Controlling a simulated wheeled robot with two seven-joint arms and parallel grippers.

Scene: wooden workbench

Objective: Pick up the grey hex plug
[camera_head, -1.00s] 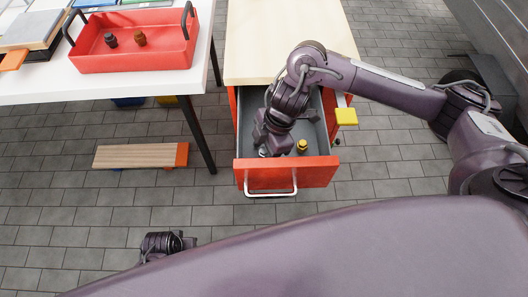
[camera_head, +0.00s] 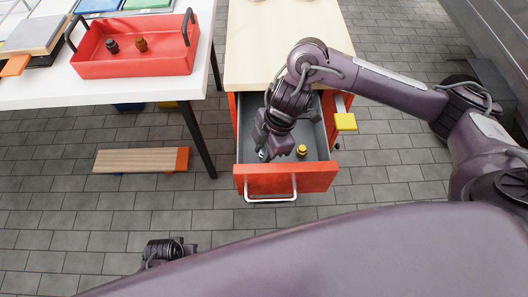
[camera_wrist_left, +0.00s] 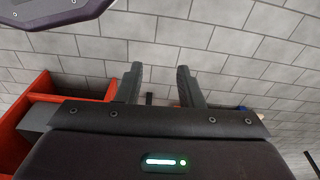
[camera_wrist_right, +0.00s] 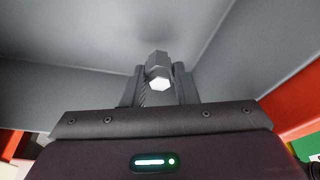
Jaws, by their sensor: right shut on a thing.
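The grey hex plug (camera_wrist_right: 158,76) is held between the fingertips of my right gripper (camera_wrist_right: 160,86), its pale hexagonal end towards the right wrist camera. In the head view my right gripper (camera_head: 266,152) is inside the open drawer, near its left front part, and a small light bit of the plug (camera_head: 262,155) shows at the tips. I cannot tell whether the plug is clear of the drawer floor. My left gripper (camera_wrist_left: 159,84) is open and empty above the tiled floor.
The open grey drawer (camera_head: 318,140) has a red front (camera_head: 287,179) with a handle. A red tray (camera_head: 135,62) with two plugs rests on the white table.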

